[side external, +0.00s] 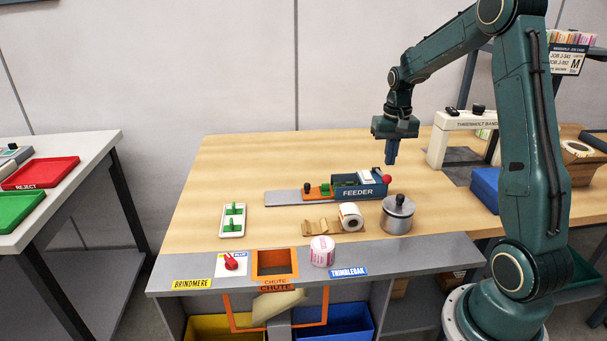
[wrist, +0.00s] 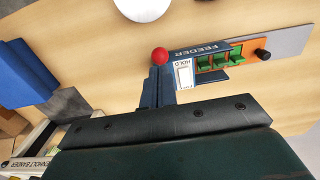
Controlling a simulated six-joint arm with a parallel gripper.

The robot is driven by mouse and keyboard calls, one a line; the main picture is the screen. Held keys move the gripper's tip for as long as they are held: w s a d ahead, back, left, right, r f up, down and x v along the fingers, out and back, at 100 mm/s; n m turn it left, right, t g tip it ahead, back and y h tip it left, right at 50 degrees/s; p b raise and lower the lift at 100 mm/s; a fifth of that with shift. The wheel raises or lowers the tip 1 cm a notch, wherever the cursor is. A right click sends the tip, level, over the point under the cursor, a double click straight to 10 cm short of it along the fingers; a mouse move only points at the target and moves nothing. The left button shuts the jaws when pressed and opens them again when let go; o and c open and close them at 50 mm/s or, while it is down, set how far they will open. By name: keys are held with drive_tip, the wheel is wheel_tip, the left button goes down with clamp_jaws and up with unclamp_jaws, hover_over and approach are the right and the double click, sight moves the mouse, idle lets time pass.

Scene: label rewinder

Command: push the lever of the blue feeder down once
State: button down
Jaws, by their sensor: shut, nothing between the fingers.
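The blue feeder (side external: 357,189) stands on the wooden table, with its name on its front. Its lever ends in a red ball (side external: 387,179) at the feeder's right end. In the wrist view the red ball (wrist: 159,56) shows just past my fingertips, beside the feeder body (wrist: 200,50) and a white HOLD label (wrist: 183,75). My gripper (side external: 391,161) is shut and empty, pointing down. Its tips are just above the red ball in the side view, with a small gap. The fingers (wrist: 157,72) hide the lever's arm in the wrist view.
Green parts (side external: 346,181) sit inside the feeder, which rests on a grey strip (side external: 283,197). A metal pot (side external: 397,215) and a white roll (side external: 350,216) stand in front. A white bander (side external: 465,122) and a blue box (side external: 484,188) are to the right. The table's left side is mostly clear.

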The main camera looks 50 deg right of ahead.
drive_tip(key=shift+r, duration=0.1)
drive_tip(key=shift+r, duration=2.95)
drive_tip(key=shift+a, duration=0.1)
drive_tip(key=s+a+r+n+t+h, duration=0.15)
drive_tip(key=a+r, duration=0.25)
drive_tip(key=a, duration=0.4)
drive_tip(key=s+a+r+n+t+y, duration=0.1)
drive_tip(key=s+a+r+n, duration=0.25)
drive_tip(key=a, duration=0.35)
drive_tip(key=s+a+n+t, duration=0.3)
drive_tip(key=s+a+n, duration=0.1)
drive_tip(key=s+a, duration=0.7)
drive_tip(key=shift+s+a+f, duration=0.35)
drive_tip(key=shift+s+a, duration=0.05)
